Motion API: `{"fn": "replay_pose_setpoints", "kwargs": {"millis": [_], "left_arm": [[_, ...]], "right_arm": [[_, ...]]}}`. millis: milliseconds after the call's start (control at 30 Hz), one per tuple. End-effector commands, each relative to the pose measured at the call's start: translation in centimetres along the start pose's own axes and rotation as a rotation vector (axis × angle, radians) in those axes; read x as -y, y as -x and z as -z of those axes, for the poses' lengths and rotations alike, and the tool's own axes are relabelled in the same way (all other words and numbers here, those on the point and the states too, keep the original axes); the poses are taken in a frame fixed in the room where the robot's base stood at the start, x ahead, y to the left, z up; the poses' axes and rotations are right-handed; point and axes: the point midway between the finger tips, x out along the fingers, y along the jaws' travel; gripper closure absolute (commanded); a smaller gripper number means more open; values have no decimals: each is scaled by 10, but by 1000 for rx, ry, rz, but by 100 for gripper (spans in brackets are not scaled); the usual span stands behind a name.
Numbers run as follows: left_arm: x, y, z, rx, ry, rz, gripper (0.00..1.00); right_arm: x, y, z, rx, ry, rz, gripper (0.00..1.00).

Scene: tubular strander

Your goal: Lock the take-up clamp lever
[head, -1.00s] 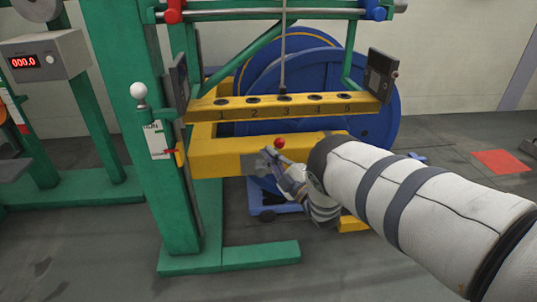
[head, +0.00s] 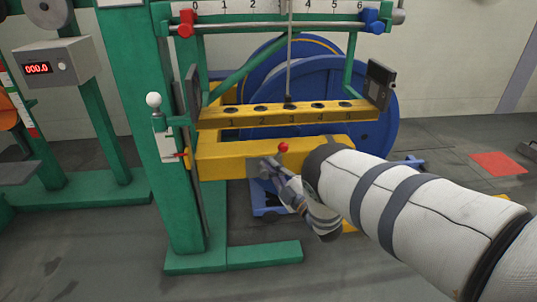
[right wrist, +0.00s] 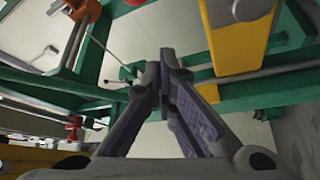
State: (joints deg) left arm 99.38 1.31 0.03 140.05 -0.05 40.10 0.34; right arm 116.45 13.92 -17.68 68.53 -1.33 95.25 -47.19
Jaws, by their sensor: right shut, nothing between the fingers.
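A lever with a round red knob (head: 283,147) stands at the front of the lower yellow beam (head: 225,160), near its middle in the head view. A small dark grey plate (head: 258,167) sits on the beam's front face just left of the knob. My right gripper (head: 269,164) is shut and empty, just below and left of the knob. I cannot tell whether it touches the lever, and my fingers hide part of the lever. In the right wrist view my right gripper (right wrist: 164,58) shows its fingertips together with nothing between. My left gripper is out of view.
An upper yellow bar (head: 290,115) with numbered holes crosses above the beam. A green post (head: 160,130) with a white-knobbed lever (head: 153,99) stands left. Blue reels (head: 365,120) are behind. Open floor (head: 460,150) lies to the right.

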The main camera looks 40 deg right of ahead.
Motion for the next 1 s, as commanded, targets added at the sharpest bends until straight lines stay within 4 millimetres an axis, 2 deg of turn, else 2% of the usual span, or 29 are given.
{"fn": "replay_pose_setpoints", "kwargs": {"millis": [100,300,833,933,967,1000], "left_arm": [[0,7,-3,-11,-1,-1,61],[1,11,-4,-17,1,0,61],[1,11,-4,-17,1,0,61],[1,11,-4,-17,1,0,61],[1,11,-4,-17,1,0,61],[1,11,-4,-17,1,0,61]], "right_arm": [[-1,26,1,2,0,1,100],[2,53,0,0,-1,1,100],[3,59,0,0,-1,1,100],[21,72,-6,53,-40,63,100],[33,83,-10,92,-67,108,100],[53,103,-16,161,-115,184,100]]}}
